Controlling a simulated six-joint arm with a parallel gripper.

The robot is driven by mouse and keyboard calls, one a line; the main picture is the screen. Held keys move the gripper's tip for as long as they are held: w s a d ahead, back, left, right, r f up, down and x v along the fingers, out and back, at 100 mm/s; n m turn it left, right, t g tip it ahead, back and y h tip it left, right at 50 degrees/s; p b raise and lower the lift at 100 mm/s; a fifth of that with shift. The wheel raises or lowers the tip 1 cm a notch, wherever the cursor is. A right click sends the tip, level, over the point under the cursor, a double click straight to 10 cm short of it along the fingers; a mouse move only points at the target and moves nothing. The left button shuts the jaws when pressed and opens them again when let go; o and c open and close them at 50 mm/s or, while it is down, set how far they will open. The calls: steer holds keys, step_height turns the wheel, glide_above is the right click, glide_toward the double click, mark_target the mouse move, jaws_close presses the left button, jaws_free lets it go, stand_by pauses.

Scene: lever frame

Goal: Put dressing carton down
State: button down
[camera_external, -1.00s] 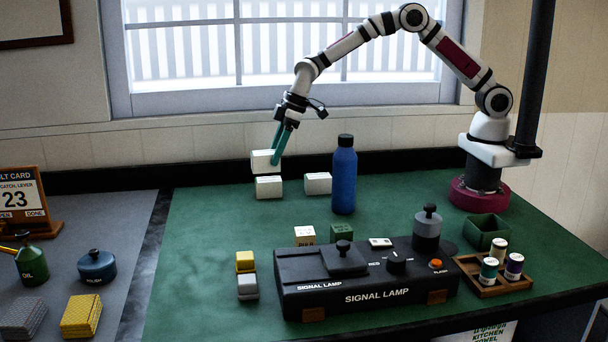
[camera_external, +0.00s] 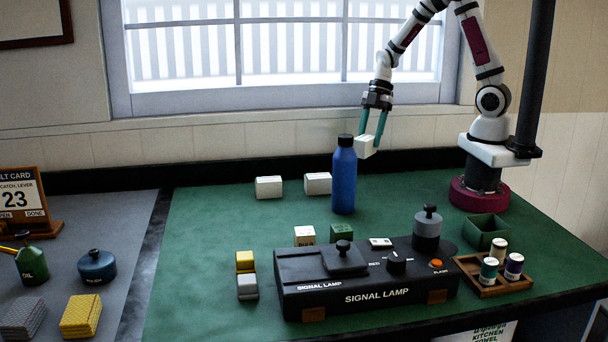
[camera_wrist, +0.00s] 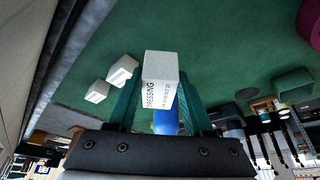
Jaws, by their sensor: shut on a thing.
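The white dressing carton (camera_external: 365,146) is between the teal fingers of my gripper (camera_external: 372,135), held in the air just right of the blue bottle's top. In the wrist view the dressing carton (camera_wrist: 160,82) shows printed lettering and sits between both fingertips (camera_wrist: 160,100).
The blue bottle (camera_external: 344,176) stands upright just left of the held carton. The black signal lamp box (camera_external: 365,280), a green open bin (camera_external: 485,231) and a wooden tray with spools (camera_external: 496,277) lie nearer the front. The green mat (camera_external: 410,190) is clear right of the bottle.

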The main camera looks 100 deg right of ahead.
steer(key=f, duration=0.6)
steer(key=s+f, duration=0.1)
steer(key=f, duration=0.3)
steer(key=shift+a, duration=0.15)
steer(key=shift+f, duration=0.1)
steer(key=shift+c, duration=1.5)
jaws_free()
